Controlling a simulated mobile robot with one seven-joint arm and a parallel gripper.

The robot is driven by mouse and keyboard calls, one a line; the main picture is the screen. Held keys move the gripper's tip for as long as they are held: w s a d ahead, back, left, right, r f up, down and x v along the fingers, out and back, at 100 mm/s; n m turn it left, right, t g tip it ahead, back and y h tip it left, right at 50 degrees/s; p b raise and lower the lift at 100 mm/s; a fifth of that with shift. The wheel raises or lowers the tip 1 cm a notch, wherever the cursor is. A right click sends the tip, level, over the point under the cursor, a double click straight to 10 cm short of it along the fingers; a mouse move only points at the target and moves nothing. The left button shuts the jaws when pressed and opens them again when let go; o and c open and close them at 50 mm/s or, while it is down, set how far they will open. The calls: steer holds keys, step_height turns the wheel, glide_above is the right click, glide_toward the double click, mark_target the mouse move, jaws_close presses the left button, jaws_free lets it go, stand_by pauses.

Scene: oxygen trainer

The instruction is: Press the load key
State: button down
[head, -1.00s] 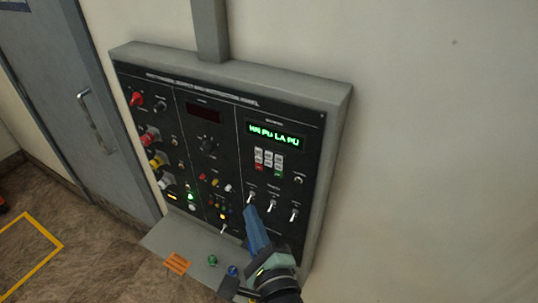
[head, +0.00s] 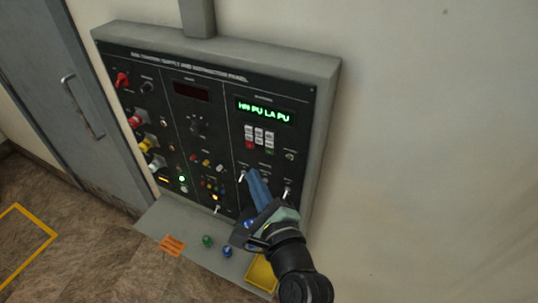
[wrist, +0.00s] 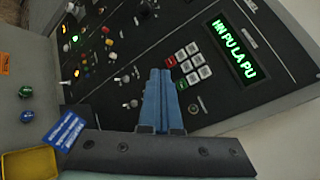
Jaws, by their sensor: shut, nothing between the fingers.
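The keypad (head: 259,138) is a small block of pale keys with a red key (wrist: 171,62) and a green key (wrist: 205,72), below the lit green display (head: 266,109). The key labels are too small to read, so I cannot tell which is the load key. My gripper (head: 254,172) has blue fingers, shut and empty, pointing at the panel just below the keypad. In the wrist view its fingertips (wrist: 160,72) lie beside the red-key end of the keypad. I cannot tell whether they touch the panel. No key is covered in the wrist view.
Toggle switches (head: 242,177) stand below the keypad, close to my fingers; my gripper hides part of that row. Knobs and coloured connectors fill the panel's left. A ledge with a yellow tray (head: 261,273) and green and blue pieces lies below. Bare wall is at right.

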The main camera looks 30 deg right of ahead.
steer(key=shift+w+d+b, duration=0.25)
steer(key=shift+w+d, duration=0.45)
steer(key=shift+d, duration=0.2)
steer(key=shift+w+d+b, duration=0.25)
steer(key=shift+w+d, duration=0.4)
steer(key=shift+d, duration=0.2)
steer(key=shift+w+d, duration=0.1)
steer(key=shift+d, duration=0.05)
stand_by(0.7)
steer(key=shift+w+d, duration=0.15)
steer(key=shift+d, duration=0.05)
steer(key=shift+w+d, duration=0.2)
stand_by(0.7)
steer(key=shift+s+a, duration=0.1)
steer(key=shift+s+a+p, duration=0.35)
steer(key=shift+s+a, duration=0.05)
steer(key=shift+a, duration=0.05)
stand_by(0.4)
steer(key=s+a+p, duration=0.1)
steer(key=a, duration=0.1)
steer(key=s+a+p, duration=0.1)
steer(key=s+a, duration=0.1)
stand_by(0.4)
